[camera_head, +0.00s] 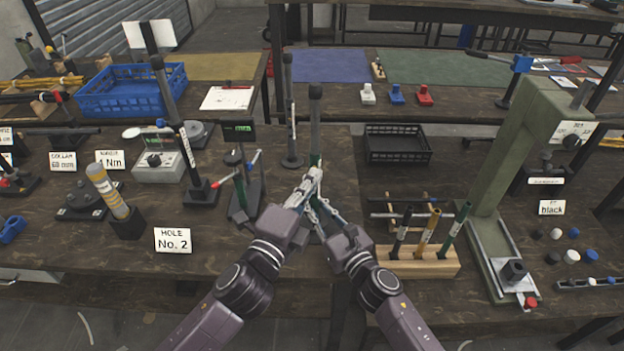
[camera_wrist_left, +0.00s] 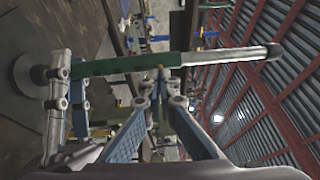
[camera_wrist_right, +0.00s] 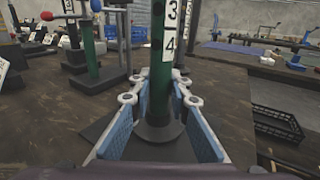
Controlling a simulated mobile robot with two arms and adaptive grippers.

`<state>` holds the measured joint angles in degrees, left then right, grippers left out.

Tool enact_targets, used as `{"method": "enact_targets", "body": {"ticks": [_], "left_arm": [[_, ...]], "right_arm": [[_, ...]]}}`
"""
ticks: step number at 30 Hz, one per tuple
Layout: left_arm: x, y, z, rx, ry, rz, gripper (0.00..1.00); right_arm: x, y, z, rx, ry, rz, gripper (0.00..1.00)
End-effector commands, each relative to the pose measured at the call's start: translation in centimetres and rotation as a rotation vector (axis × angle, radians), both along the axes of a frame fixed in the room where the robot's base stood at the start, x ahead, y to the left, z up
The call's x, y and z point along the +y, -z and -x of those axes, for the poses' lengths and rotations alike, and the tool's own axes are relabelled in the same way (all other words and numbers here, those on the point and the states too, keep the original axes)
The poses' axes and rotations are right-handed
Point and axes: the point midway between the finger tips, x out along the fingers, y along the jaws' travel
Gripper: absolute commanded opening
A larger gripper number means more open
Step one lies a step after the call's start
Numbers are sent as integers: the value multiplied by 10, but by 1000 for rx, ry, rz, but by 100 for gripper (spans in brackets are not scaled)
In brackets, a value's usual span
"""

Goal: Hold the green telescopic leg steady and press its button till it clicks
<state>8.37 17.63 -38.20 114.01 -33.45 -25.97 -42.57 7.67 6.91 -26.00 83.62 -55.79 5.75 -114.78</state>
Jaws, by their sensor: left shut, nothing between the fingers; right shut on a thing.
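The green telescopic leg (camera_head: 315,159) stands upright on a round dark foot (camera_wrist_right: 160,132), its grey upper tube (camera_wrist_left: 230,55) drawn out. A label with 3 and 4 (camera_wrist_right: 170,28) shows on the green tube in the right wrist view. My right gripper (camera_head: 322,207) is shut around the lower green tube, also in its wrist view (camera_wrist_right: 159,90). My left gripper (camera_head: 314,175) is shut and empty, higher up. Its closed fingertips (camera_wrist_left: 157,82) are at the green tube's side; I cannot tell whether they touch it. The button is not discernible.
Another dark leg (camera_head: 290,110) stands just behind and left. A stand with a red-and-blue handle (camera_head: 240,190) is close left. A wooden rack (camera_head: 410,264) with coloured tubes and a green press (camera_head: 500,165) stand right. A black crate (camera_head: 425,145) sits behind.

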Motion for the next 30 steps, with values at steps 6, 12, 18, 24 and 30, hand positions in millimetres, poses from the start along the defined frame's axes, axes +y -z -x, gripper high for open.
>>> {"method": "enact_targets", "body": {"ticks": [6,12,18,24,30], "left_arm": [[3,-1,-19,-2,-2,-2,0],[4,0,-20,0,-3,-2,0],[5,0,-21,0,-4,-2,0],[7,0,-26,1,-6,-4,0],[8,1,-28,2,-6,-4,0]], "right_arm": [[0,1,0,2,0,1,0],[0,2,1,2,-2,3,0],[1,3,2,2,-3,4,0],[1,3,2,3,-5,5,0],[2,4,3,4,-6,6,0]]}}
